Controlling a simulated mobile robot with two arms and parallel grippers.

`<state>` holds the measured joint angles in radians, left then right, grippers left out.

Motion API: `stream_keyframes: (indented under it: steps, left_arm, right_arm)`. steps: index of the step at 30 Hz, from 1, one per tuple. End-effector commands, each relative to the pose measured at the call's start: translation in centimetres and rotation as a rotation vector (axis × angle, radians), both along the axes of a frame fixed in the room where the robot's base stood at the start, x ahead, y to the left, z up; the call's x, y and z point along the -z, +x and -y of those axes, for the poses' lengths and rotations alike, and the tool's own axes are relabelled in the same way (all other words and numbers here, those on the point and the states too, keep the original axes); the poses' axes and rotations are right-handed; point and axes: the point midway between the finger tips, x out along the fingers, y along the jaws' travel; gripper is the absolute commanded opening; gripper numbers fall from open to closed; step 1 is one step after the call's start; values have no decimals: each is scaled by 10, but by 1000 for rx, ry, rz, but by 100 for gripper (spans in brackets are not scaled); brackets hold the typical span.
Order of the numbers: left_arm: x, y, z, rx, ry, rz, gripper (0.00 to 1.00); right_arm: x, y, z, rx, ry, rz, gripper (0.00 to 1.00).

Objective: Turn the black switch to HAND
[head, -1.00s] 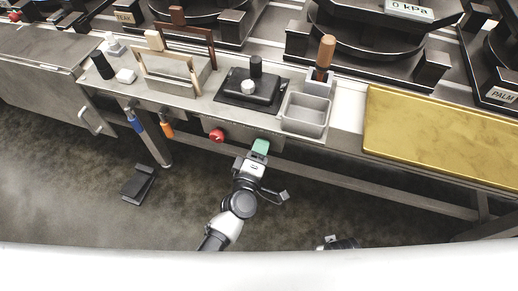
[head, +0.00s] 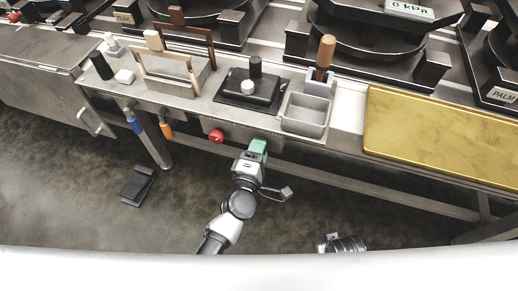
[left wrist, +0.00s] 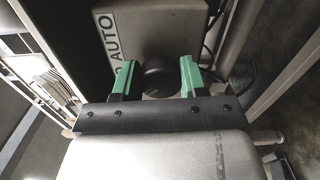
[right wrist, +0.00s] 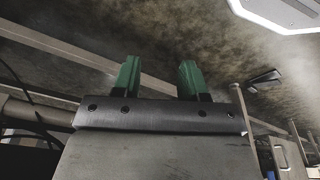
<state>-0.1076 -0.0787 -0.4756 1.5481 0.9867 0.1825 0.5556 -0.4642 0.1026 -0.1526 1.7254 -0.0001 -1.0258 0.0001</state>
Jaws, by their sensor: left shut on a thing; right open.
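The black switch (left wrist: 158,78) is a round dark knob on a grey box (left wrist: 160,28), seen in the left wrist view. A white label (left wrist: 110,45) beside it reads AUTO; the word HAND does not show. My left gripper (left wrist: 158,80) has its green fingers on either side of the knob, shut on it. In the head view the left gripper (head: 258,148) is at the table's front edge and hides the switch. Which way the knob points cannot be told. My right gripper (right wrist: 158,82) is open and empty, over the floor in its wrist view.
A red button (head: 216,136) is on the table front, left of my left gripper. Blue (head: 135,123) and orange (head: 166,128) handles hang farther left. A grey bin (head: 305,113) and a brass plate (head: 440,135) are above and right. A black pedal (head: 138,184) lies on the floor.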

Motion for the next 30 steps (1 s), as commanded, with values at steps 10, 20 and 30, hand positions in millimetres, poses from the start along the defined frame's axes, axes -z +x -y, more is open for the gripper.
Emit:
stream_keyframes:
  steps: [10, 20, 30]
  left_arm:
    - [1, 0, 0, -1, -2, -2, 68]
    - [1, -10, -3, 0, 1, -2, 68]
    - [2, -72, -24, 0, 1, -4, 68]
  right_arm:
    - [1, -1, 1, 0, -2, -4, 43]
    - [1, -2, 1, 0, -2, -3, 43]
    - [17, -12, 3, -1, -5, -24, 43]
